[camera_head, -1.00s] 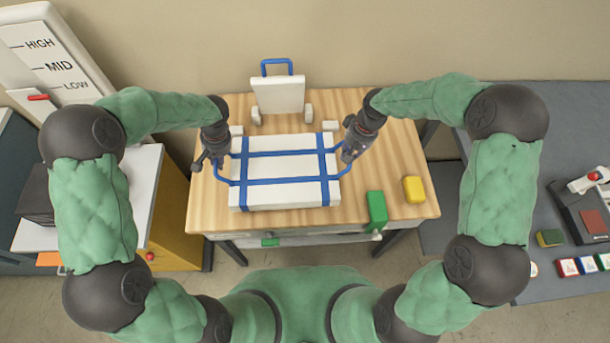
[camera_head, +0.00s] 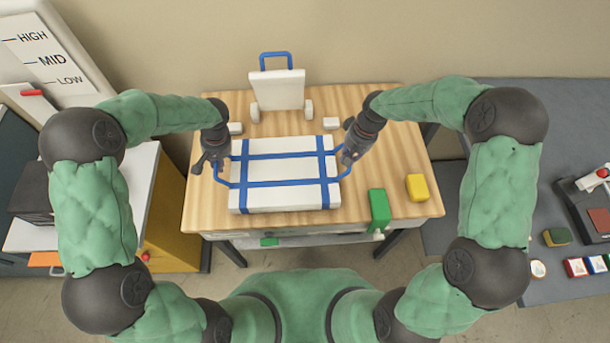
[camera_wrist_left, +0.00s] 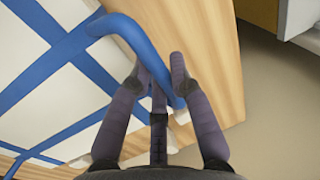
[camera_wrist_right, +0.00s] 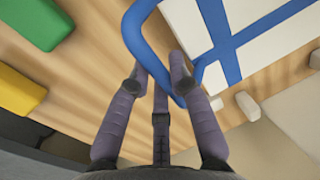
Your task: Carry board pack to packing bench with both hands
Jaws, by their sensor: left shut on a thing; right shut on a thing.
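The board pack (camera_head: 285,170) is a white slab with blue straps and a blue loop handle at each side. It is level over the wooden packing bench (camera_head: 400,150); I cannot tell whether it touches the top. My left gripper (camera_head: 212,165) is shut on the left handle, which also shows in the left wrist view (camera_wrist_left: 130,40). My right gripper (camera_head: 350,153) is shut on the right handle, also seen between the fingers in the right wrist view (camera_wrist_right: 133,35).
A white wheeled thing with a blue handle (camera_head: 277,90) stands at the bench's back, with small white blocks (camera_head: 331,123) before it. A green block (camera_head: 379,211) and a yellow block (camera_head: 417,187) lie at the right front. A grey table (camera_head: 510,265) stands at the right.

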